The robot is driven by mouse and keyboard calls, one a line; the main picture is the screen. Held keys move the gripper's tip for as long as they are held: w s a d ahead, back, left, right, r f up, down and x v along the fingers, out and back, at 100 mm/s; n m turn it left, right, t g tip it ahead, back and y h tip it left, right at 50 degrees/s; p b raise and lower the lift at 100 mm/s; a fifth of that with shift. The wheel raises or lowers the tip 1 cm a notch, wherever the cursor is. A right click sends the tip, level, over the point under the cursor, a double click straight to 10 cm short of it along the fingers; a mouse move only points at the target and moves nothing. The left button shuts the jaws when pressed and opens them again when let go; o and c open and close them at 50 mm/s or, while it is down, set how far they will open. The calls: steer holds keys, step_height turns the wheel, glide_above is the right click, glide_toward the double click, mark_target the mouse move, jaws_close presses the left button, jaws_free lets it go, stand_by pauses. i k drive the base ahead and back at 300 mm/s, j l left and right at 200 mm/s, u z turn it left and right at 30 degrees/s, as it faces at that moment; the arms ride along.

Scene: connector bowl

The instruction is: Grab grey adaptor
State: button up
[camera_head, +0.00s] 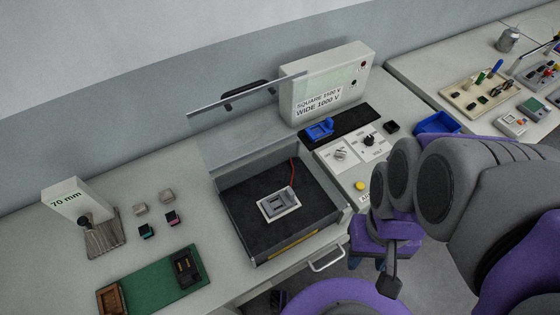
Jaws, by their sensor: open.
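Two small grey blocks, one at the left (140,209) and one just right of it (166,195), lie on the grey bench behind two dark blocks with coloured edges. A light grey fitting (279,204) with a dark grey middle sits in the black-floored tray (237,222). I cannot tell for sure which of these is the grey adaptor. My gripper (380,265), purple and grey, is at the lower right in front of the bench edge, apart from all of them. It is open and holds nothing visible. My arm hides part of the bench's right side.
A clear raised lid (240,140) stands over the tray. A tester box (328,85) with a voltage label is behind. A 70 mm block (76,202) and a green board (150,282) are at left. A blue bin (437,122) is at right. Bench left of the tray is partly clear.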

mark_target(279, 202)
steer(key=l+u, duration=0.8)
steer(key=l, duration=0.25)
steer(key=k+l+u, duration=0.15)
steer(key=l+u, duration=0.25)
steer(key=l, duration=0.1)
